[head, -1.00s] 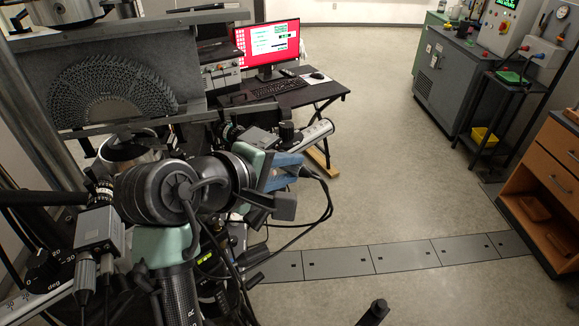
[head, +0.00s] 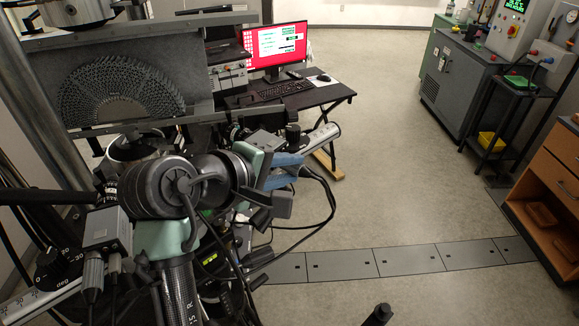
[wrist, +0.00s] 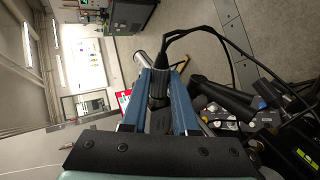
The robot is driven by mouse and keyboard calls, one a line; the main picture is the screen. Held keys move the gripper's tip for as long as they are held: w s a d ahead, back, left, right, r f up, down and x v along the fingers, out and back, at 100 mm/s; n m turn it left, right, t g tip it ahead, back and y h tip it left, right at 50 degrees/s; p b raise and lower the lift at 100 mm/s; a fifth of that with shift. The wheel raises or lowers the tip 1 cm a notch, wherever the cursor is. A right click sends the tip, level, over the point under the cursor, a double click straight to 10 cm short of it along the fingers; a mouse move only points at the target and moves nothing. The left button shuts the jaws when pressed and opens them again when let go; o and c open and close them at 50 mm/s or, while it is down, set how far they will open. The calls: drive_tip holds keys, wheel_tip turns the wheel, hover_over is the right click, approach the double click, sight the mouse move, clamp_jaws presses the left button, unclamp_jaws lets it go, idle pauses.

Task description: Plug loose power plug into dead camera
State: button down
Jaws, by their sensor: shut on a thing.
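In the wrist view, my gripper (wrist: 158,74) has its blue fingers shut around a dark plug (wrist: 158,90). A black cable (wrist: 163,45) runs from the plug past the fingertips and bends to the right. In the head view, my gripper (head: 300,160) is right of my arm's large black joint, and the cable (head: 328,195) hangs in a loop below it. A small grey camera box (head: 104,229) with connectors beneath it sits on the rig at the left. Another dark box (head: 262,140) sits behind my gripper, partly hidden. I cannot tell which camera is dead; no open socket shows.
A scaled rail (head: 322,137) ends just beyond my gripper. The lattice specimen (head: 118,92) stands between plates at upper left. A desk (head: 290,97) with a monitor (head: 277,45) is behind. Dark cables crowd the rig below my arm. The floor to the right is open.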

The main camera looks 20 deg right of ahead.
drive_tip(key=shift+w+a+r, duration=0.1)
drive_tip(key=shift+w+a, duration=0.1)
drive_tip(key=shift+a, duration=0.05)
idle(0.8)
drive_tip(key=c, duration=0.6)
unclamp_jaws()
drive_tip(key=shift+w, duration=0.15)
drive_tip(key=shift+o, duration=1)
drive_tip(key=shift+d, duration=0.1)
drive_tip(key=shift+o, duration=1.4)
drive_tip(key=shift+s, duration=0.2)
drive_tip(key=p+v, duration=0.3)
drive_tip(key=v, duration=0.1)
drive_tip(key=shift+s+a+r+p, duration=0.1)
drive_tip(key=shift+s+a+p, duration=0.1)
drive_tip(key=shift+a+p, duration=0.15)
